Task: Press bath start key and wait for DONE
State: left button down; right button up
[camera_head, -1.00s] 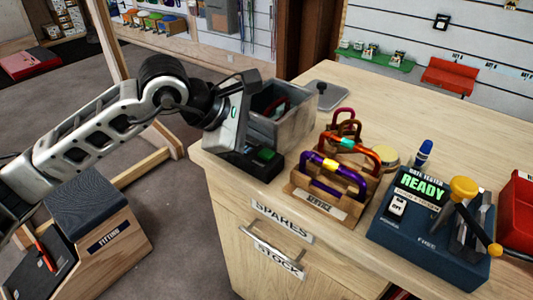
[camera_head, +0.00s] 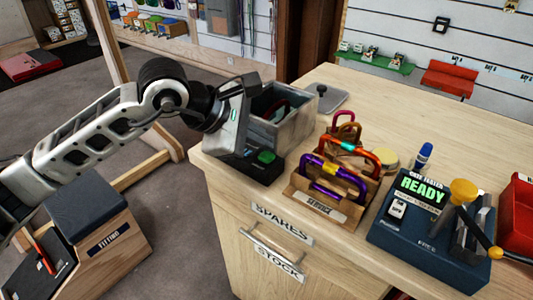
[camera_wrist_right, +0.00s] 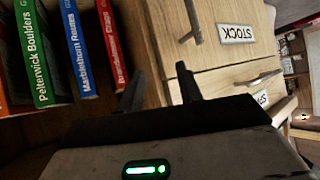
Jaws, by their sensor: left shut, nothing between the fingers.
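The bath (camera_head: 290,135) is a grey open-topped tank at the left end of the bench, with a dark item inside. Its black front unit carries a green key (camera_head: 266,156). My left gripper (camera_head: 238,150) is shut and points down just left of the green key. Its fingertips are hidden or merge with the black unit, so I cannot tell whether they touch anything. No DONE text is readable on the bath. My right gripper (camera_wrist_right: 160,90) is open and empty in the right wrist view, in front of the drawers.
A grey lid (camera_head: 327,98) lies behind the bath. A wooden carabiner rack (camera_head: 320,205) stands right of it. A blue gate tester (camera_head: 425,245) reads READY. A red bin (camera_head: 517,215) is at the right. Books (camera_wrist_right: 75,50) stand near my right gripper.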

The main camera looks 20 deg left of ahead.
dwell(0.7)
pick_arm(q)
jog(key=shift+f, duration=0.1)
jog(key=shift+f+b, duration=0.3)
jog(key=shift+b, duration=0.4)
jog(key=shift+f, duration=0.2)
jog(key=shift+f+b, duration=0.2)
jog(key=shift+b, duration=0.25)
jog(key=shift+f, duration=0.1)
dwell(0.6)
jog(key=shift+r, duration=0.9)
jog(key=shift+p, duration=0.3)
